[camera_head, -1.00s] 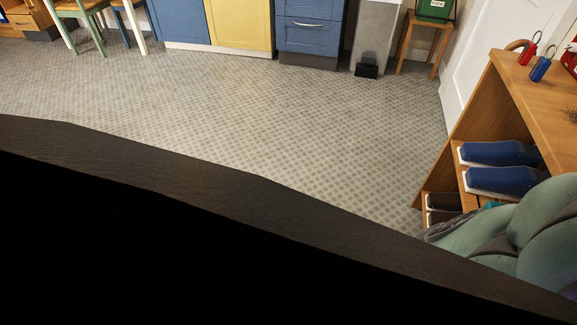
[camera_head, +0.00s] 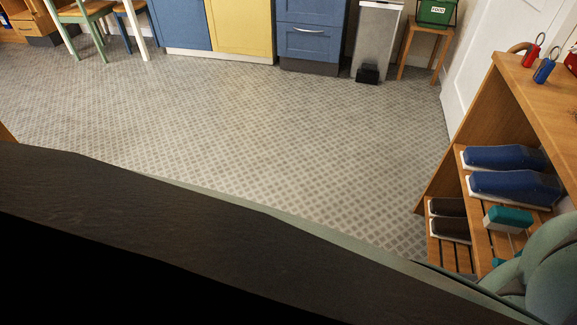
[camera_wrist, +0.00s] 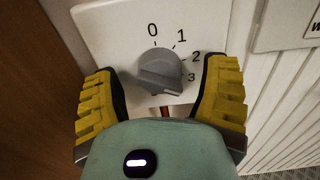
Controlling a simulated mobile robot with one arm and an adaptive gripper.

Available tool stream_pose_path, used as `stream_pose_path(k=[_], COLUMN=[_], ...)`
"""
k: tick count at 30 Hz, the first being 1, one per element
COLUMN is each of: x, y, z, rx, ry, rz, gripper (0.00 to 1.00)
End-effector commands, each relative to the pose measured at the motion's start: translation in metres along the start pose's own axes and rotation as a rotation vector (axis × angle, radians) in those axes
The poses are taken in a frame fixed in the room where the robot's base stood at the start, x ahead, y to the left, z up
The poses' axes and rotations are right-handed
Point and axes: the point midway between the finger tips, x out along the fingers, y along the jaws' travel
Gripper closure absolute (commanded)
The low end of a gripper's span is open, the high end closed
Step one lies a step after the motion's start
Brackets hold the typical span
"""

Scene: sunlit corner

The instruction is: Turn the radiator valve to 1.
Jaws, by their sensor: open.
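The radiator valve is a grey round knob (camera_wrist: 160,72) with a raised ridge across it, in the middle of the wrist view. It sits on a white plate (camera_wrist: 105,28) marked 0, 1, 2 and 3. The ridge slants down to the right, its right end near or just below the 3. My gripper (camera_wrist: 160,88) is open, with one yellow ribbed finger on each side of the knob. Gaps show between both fingers and the knob. The valve does not show in the head view.
White radiator ribs (camera_wrist: 287,95) stand close to the right finger, and a brown wooden panel (camera_wrist: 35,90) is at the left. In the head view, a wooden shoe shelf (camera_head: 455,125) stands at the right. The patterned floor (camera_head: 270,130) is clear.

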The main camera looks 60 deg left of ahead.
Motion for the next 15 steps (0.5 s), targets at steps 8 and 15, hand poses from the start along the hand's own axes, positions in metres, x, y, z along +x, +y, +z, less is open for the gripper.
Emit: stream_pose_path(k=[8, 15], x=[-0.0002, -0.0003], y=[-0.0005, -0.0003], z=[-0.0001, -0.0002], rx=[0.0, 0.0], ry=[0.0, 0.0], rz=[-0.001, 0.0], gripper=[0.41, 0.66])
